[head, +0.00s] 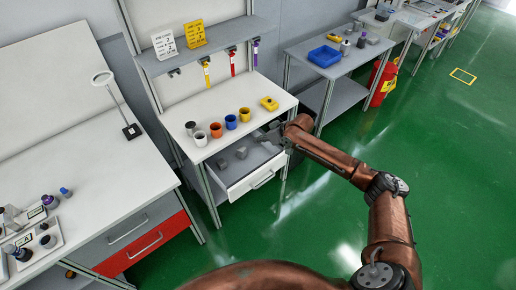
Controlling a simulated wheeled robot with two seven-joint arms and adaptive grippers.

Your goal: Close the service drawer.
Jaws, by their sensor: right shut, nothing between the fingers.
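The service drawer (240,190) is a white-fronted drawer under the middle workbench, with a bar handle on its front. It is pulled open, and several grey pieces (241,153) show inside it. My right arm reaches in from the right. My right gripper (265,136) is dark and small in the head view, at the right side of the open drawer near the bench edge. It is shut and empty. Whether it touches the drawer cannot be told. My left gripper is not in view.
The middle workbench (190,115) carries several coloured pots and a yellow item (269,103). A left bench has a red drawer (146,247). Green floor at right is clear.

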